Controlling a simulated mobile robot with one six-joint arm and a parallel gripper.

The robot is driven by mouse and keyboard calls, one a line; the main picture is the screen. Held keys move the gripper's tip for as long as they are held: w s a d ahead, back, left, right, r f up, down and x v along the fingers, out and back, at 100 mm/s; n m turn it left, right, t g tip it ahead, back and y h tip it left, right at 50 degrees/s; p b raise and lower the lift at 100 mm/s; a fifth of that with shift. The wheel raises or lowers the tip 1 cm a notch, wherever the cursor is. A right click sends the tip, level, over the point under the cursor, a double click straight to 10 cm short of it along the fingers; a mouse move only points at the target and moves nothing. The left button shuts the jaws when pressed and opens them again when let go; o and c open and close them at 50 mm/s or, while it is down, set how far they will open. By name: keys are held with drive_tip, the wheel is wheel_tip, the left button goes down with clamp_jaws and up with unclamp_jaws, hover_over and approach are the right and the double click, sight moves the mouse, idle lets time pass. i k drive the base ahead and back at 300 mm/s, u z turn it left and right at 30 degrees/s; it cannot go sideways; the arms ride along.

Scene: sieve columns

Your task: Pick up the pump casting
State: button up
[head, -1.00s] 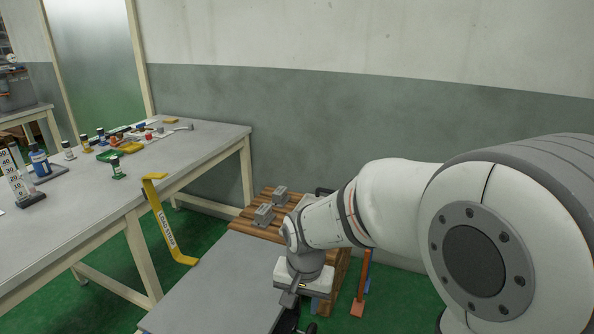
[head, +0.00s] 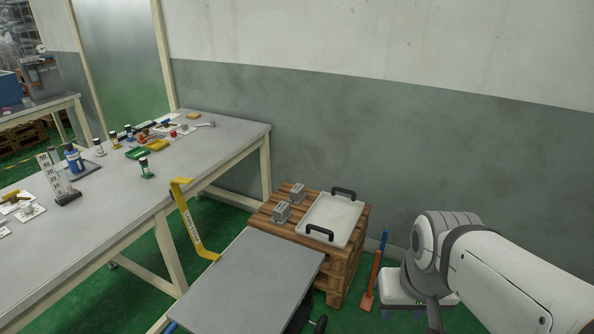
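Two small grey blocky parts, which look like metal castings, sit on the left half of a wooden pallet stack: one at the back (head: 297,194), one in front (head: 281,212). I cannot tell which of them is the pump casting. My gripper (head: 434,318) is at the lower right, pointing down, well to the right of the pallets and apart from both parts. Its fingers are small and seen from one side, so their opening and anything between them cannot be made out.
A white tray (head: 327,222) with black handles lies beside the castings on the pallet stack (head: 342,271). A grey platform (head: 255,275) stands in front. A yellow bracket (head: 190,222) rises at its left. A workbench (head: 105,198) with bottles and small items fills the left. A red-and-blue tool leans near my gripper.

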sight(281, 213)
drive_tip(key=z, duration=1.45)
drive_tip(key=i, duration=1.5)
drive_tip(key=u, duration=2.8)
drive_tip(key=i, duration=0.85)
drive_tip(key=u, duration=0.1)
